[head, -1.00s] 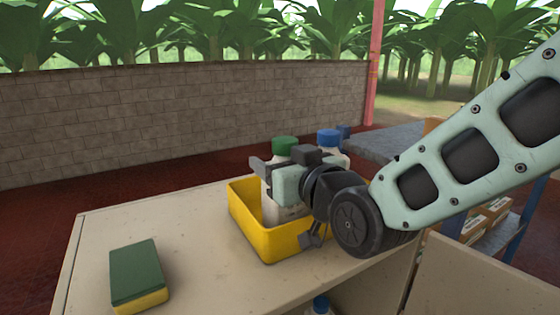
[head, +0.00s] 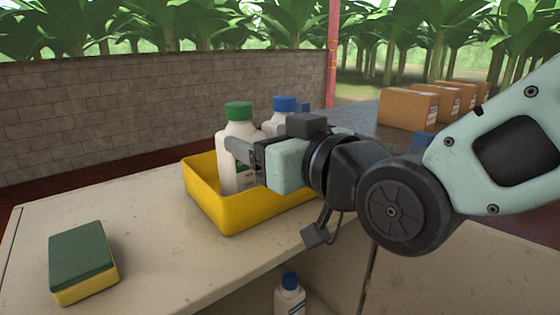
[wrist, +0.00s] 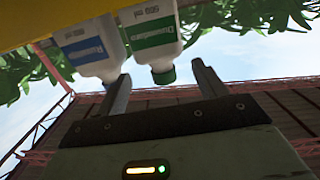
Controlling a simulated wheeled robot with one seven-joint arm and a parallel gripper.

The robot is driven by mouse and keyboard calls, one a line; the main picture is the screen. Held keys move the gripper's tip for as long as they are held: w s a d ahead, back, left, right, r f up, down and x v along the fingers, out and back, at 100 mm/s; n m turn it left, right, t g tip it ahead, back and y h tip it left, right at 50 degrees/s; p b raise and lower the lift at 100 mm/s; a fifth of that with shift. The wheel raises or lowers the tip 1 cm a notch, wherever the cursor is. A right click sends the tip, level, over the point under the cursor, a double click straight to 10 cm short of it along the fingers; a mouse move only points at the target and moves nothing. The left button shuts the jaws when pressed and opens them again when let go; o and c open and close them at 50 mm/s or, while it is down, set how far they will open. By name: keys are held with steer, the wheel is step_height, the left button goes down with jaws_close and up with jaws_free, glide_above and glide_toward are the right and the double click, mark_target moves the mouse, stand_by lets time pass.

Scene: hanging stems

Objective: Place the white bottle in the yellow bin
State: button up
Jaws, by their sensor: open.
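Two white bottles stand upright in the yellow bin (head: 262,219) on the table. One is a green-capped bottle (head: 234,178); the other is a blue-capped bottle (head: 283,108), partly hidden behind my arm. My gripper (head: 246,150) is open at the bin, with a finger across the front of the green-capped bottle. In the wrist view, the green-labelled bottle (wrist: 151,32) has its cap between the open fingers (wrist: 163,86), and the blue-labelled bottle (wrist: 91,48) is left of it. Another white bottle (head: 290,299) with a blue cap stands lower, below the tabletop, cut by the frame edge.
A green and yellow sponge (head: 82,262) lies at the table's left front. The tabletop (head: 150,235) between it and the bin is clear. Several cardboard boxes (head: 408,106) stand on a grey surface at the back right. A block wall (head: 130,110) runs behind.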

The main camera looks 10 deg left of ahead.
steer(key=shift+b+v, duration=0.45)
steer(key=shift+v, duration=1.15)
steer(key=s+d+f+m+g+h, duration=0.1)
steer(key=s+d+f+g+h, duration=0.15)
steer(key=d+f+h, duration=0.35)
steer(key=s+d+f+g+h, duration=0.1)
steer(key=d+f+g, duration=0.2)
steer(key=f, duration=0.6)
steer(key=s+d+f+m+g+h, duration=0.1)
steer(key=s+d+f+g+h, duration=0.4)
steer(key=s+d, duration=0.5)
steer(key=d+f, duration=0.1)
steer(key=d, duration=0.1)
steer(key=shift+s+d+f+g+h, duration=0.15)
steer(key=shift+s+d+g+h, duration=0.2)
steer(key=shift+s+h, duration=0.05)
